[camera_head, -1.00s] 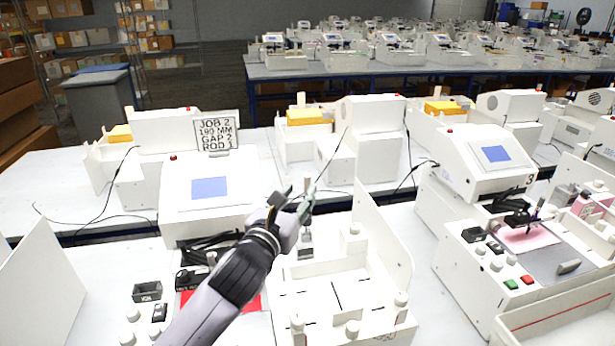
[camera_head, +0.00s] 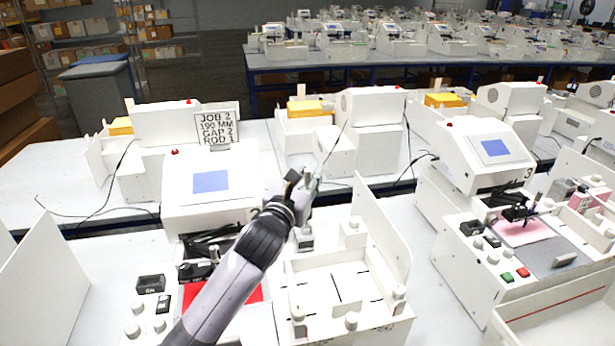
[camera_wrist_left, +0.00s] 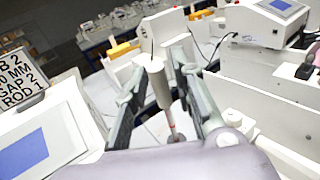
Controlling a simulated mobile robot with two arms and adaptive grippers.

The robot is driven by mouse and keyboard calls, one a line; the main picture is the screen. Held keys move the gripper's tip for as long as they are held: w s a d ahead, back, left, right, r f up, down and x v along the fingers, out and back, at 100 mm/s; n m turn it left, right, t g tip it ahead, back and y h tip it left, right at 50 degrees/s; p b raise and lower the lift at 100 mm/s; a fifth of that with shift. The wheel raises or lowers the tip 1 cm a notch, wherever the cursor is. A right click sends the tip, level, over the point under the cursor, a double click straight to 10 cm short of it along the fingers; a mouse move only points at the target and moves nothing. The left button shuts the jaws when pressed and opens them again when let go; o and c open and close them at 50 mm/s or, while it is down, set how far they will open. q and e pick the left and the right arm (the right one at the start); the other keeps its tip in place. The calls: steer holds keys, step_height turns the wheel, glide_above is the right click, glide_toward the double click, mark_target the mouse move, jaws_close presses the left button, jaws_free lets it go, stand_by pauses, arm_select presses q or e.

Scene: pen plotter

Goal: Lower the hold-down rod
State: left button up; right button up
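My left gripper (camera_head: 306,186) is in the middle of the head view, above the back of the white tray (camera_head: 385,322) of the machine in front of me. In the left wrist view a pale rod-like cylinder (camera_wrist_left: 159,88) with a thin lower end and a red mark stands tilted between the dark fingers of the left gripper (camera_wrist_left: 165,75). The fingers are apart, with a gap to the right of the cylinder. I cannot tell whether the left finger touches it. I cannot confirm that it is the hold-down rod. My right gripper is not in view.
A white sign (camera_head: 216,130) reads JOB 2, 190 MM, GAP 2, ROD 1. A machine with a blue screen (camera_head: 211,182) stands left of the gripper. A tall white side panel (camera_head: 382,232) rises to the right. Machine 3 (camera_head: 490,165) stands farther right.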

arm_select(q)
jaws_close()
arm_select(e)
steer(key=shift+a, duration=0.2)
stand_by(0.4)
arm_select(q)
steer(key=shift+s+f+b, duration=0.2)
steer(key=shift+s+b, duration=0.1)
steer(key=shift+b, duration=0.2)
steer(key=s+d+f+m+t+h+b, duration=0.1)
steer(key=s+m+t+b, duration=0.1)
steer(key=s+b, duration=0.2)
steer(key=s+d+f+m+t+h+b, duration=0.1)
steer(key=s+f+m+t+h+b, duration=0.1)
steer(key=b, duration=0.9)
steer(key=shift+s+d+m+t+h, duration=0.3)
steer(key=shift+s+m+t, duration=0.1)
steer(key=shift+s+m, duration=0.4)
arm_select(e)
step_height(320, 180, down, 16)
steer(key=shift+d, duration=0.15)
arm_select(q)
steer(key=shift+s, duration=0.1)
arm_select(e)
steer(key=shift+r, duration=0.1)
